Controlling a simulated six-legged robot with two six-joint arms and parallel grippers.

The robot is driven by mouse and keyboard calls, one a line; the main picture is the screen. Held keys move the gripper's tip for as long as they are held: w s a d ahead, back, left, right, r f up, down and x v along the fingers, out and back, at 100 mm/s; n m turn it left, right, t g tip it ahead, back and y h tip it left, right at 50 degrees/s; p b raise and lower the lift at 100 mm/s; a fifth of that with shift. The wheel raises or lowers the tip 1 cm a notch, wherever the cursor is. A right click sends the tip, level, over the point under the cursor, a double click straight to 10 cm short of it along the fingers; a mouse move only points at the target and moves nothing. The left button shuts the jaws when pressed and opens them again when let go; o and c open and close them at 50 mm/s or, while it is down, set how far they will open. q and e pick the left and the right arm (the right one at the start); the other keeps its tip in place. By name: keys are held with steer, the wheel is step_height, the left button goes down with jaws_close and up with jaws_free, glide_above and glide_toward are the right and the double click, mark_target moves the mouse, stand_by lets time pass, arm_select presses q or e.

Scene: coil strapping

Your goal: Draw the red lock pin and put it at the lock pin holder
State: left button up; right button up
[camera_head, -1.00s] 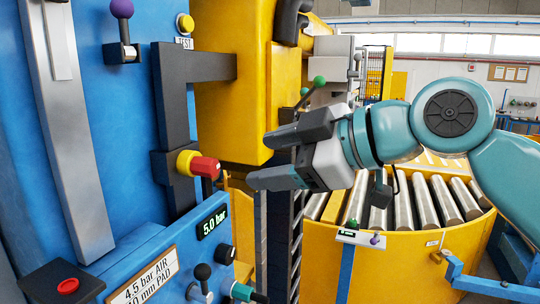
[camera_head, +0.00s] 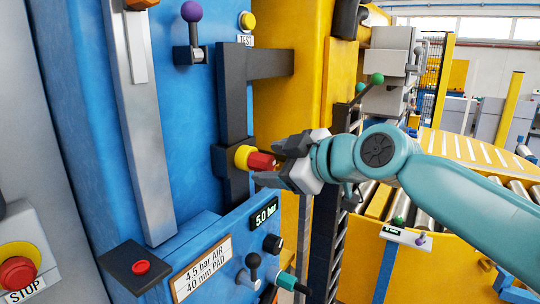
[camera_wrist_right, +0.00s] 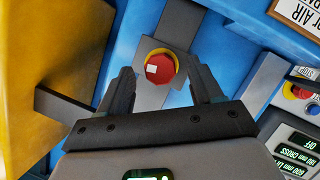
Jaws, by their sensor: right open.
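The red lock pin (camera_head: 261,161) sits in a yellow collar (camera_head: 243,157) on a dark bracket on the blue machine. In the right wrist view the red pin (camera_wrist_right: 159,68) shows end-on, between and beyond the two fingers. My right gripper (camera_head: 268,161) is open, its fingers pointing left at the pin's red head. In the right wrist view my gripper (camera_wrist_right: 163,88) has its fingers apart on either side of the pin, with no clear contact. I cannot make out a lock pin holder. My left gripper is not in view.
A pressure display box (camera_head: 265,215) with knobs and a black lever (camera_head: 253,262) lies just below my gripper. A dark pad with a red button (camera_head: 141,267) is at lower left. A yellow housing (camera_head: 285,110) rises behind the pin. A roller conveyor (camera_head: 425,211) is to the right.

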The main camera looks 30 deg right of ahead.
steer(key=shift+x, duration=0.75)
steer(key=shift+s, duration=0.2)
steer(key=shift+w+a, duration=0.1)
steer(key=shift+w, duration=0.15)
steer(key=c, duration=0.8)
steer(key=shift+s, duration=0.1)
jaws_close()
steer(key=shift+s, duration=0.1)
steer(key=shift+s+d+b, duration=0.25)
steer(key=shift+s+b, duration=0.15)
